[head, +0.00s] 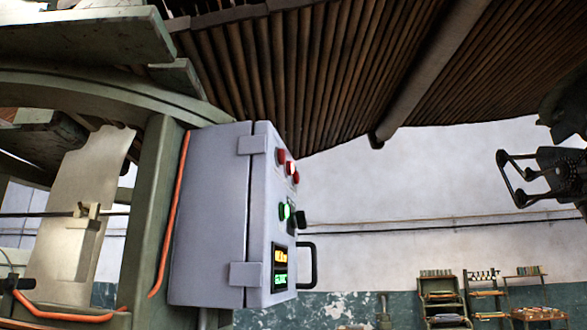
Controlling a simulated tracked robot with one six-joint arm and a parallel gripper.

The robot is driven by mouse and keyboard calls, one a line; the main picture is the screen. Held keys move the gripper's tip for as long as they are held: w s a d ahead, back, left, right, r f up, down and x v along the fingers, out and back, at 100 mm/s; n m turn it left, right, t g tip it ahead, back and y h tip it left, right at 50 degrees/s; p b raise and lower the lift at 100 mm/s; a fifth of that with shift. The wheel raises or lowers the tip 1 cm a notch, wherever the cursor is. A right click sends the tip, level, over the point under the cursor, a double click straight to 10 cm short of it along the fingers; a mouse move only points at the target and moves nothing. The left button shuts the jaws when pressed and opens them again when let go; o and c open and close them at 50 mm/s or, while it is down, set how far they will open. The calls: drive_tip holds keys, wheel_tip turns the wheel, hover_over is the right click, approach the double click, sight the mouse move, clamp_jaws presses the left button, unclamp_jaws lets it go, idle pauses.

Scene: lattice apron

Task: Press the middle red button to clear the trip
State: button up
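A pale grey control box (210,215) stands left of centre in the head view, its front face seen at a steep angle. Three red buttons run in a slanting row near the top of that face. The middle red button (291,168) glows brighter than the upper-left red button (281,156) and the lower-right red button (296,177). My gripper (511,178) is at the right edge, its spread fingers pointing left. It looks open and empty, well apart from the box.
Below the red buttons are a lit green button (284,211), a black knob (299,217) and a display (280,267). A black handle (308,265) sticks out on the right. A green post (150,220) with an orange cable stands left. Slatted structure hangs overhead; shelves stand far back.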

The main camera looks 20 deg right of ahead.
clamp_jaws()
idle(1.5)
